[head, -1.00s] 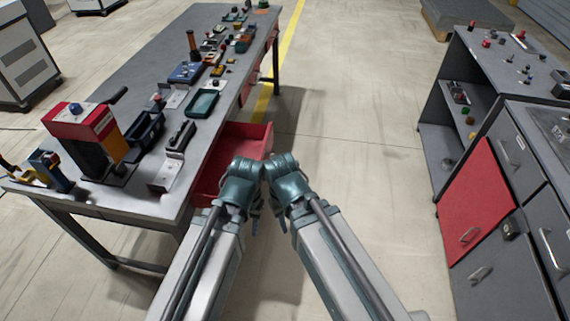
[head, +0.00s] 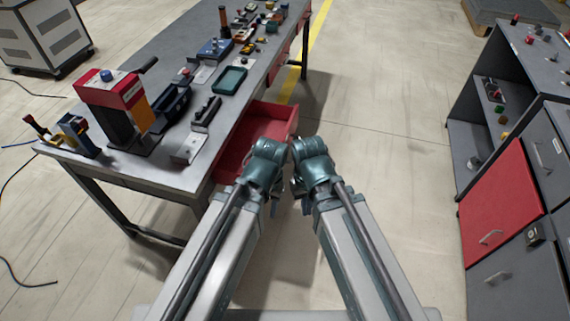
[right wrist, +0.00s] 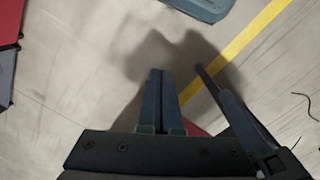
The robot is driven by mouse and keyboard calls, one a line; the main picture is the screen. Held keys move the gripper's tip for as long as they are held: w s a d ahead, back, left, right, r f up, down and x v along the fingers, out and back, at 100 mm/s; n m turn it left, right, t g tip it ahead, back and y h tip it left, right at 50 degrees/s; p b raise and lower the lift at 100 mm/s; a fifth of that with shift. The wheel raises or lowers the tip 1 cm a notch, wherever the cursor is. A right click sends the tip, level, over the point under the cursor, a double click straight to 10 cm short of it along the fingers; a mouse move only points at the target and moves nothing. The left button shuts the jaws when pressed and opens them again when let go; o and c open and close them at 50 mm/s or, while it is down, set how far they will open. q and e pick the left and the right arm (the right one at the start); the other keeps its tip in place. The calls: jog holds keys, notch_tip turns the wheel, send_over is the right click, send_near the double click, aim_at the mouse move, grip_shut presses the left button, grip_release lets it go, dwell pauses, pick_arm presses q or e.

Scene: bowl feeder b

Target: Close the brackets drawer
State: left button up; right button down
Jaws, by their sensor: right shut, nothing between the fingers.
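An open red drawer (head: 288,116) sticks out from under the right side of the grey workbench (head: 150,178), and its inside shows partly empty. I cannot read any label on it. My left gripper (head: 275,200) hangs in front of the drawer's near part and hides some of it; its fingers are too small to judge. My right gripper (head: 303,202) hangs close beside it, just right of the drawer. In the right wrist view the right gripper's fingers (right wrist: 162,75) are together with nothing between them. A bit of red shows behind them there.
The bench top carries a red-topped machine (head: 110,90), a teal tray (head: 230,80) and several small parts. A grey cabinet with a red door (head: 500,205) stands at the right. The floor between bench and cabinet is clear, with a yellow line (head: 318,35).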

jog(key=w+a+f+m+y+b, duration=0.2)
jog(key=w+f+y+b, duration=0.25)
jog(key=f+b, duration=0.4)
jog(key=w+a+f+m+y+b, duration=0.1)
jog(key=w+f+m+y+b, duration=0.15)
jog(key=f+y+b, duration=0.6)
jog(key=w+d+r+m+t+y+b, duration=0.2)
jog(key=w+d+t+y+b, duration=0.5)
jog(key=b, duration=1.1)
jog(key=w+a+g+h, duration=0.1)
jog(key=w+a, duration=0.4)
jog(key=a, duration=0.6)
jog(key=shift+a+g+h, duration=0.15)
jog(key=shift+g+h, duration=0.25)
jog(key=shift+h, duration=0.1)
send_near(226, 169)
jog(key=a+r, duration=0.1)
jog(key=a, duration=0.1)
jog(key=s+a+r, duration=0.1)
jog(key=a+r, duration=0.1)
jog(key=a, duration=0.1)
jog(key=a+r, duration=0.1)
jog(key=a, duration=0.2)
jog(key=shift+s+r, duration=0.15)
jog(key=shift+r, duration=0.2)
jog(key=shift+a, duration=0.15)
jog(key=shift+a+r, duration=0.1)
